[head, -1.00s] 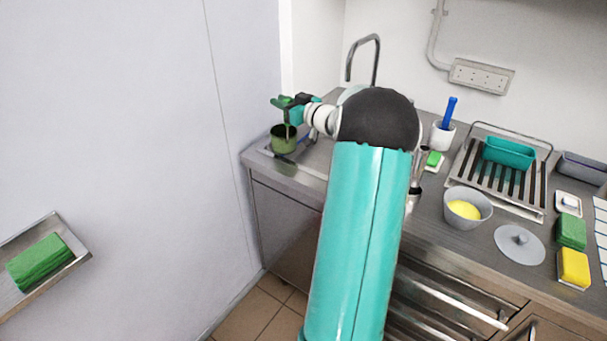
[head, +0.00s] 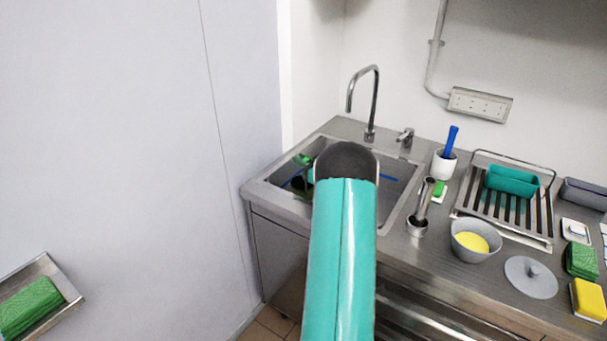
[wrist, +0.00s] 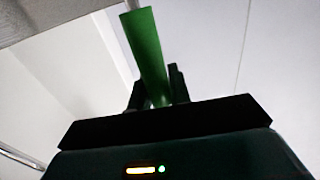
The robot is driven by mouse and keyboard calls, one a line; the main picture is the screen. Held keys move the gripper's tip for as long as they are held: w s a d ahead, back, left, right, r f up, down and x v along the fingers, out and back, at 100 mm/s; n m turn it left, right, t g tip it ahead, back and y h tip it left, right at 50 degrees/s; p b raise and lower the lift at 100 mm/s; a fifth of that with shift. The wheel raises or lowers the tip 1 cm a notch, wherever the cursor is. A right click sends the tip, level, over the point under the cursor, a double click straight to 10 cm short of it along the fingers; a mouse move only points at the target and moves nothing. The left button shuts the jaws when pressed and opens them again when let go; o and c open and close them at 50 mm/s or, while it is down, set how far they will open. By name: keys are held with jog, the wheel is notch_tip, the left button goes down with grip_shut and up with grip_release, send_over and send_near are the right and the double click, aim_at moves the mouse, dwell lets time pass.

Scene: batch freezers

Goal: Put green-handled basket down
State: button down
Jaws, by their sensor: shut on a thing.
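My gripper (wrist: 157,92) is shut on the green handle of the green-handled basket (wrist: 147,50) in the wrist view. In the head view, a bit of green (head: 303,159) shows at my gripper inside the left part of the sink (head: 402,192). A dark round shape sits just below it. My arm hides most of the basket, and I cannot tell whether it touches the sink bottom.
A tall tap (head: 374,100) stands behind the sink. Blue strips lie in the sink. To the right are a white cup (head: 444,164), a grey bowl (head: 470,250), a drying rack (head: 502,238) and sponges (head: 590,300). A wall panel (head: 110,150) stands left.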

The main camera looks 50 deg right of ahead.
jog(key=shift+f, duration=2.15)
jog(key=c, duration=1.3)
grip_release()
jog(key=s, duration=0.7)
jog(key=shift+s+a, duration=0.25)
jog(key=shift+a, duration=0.1)
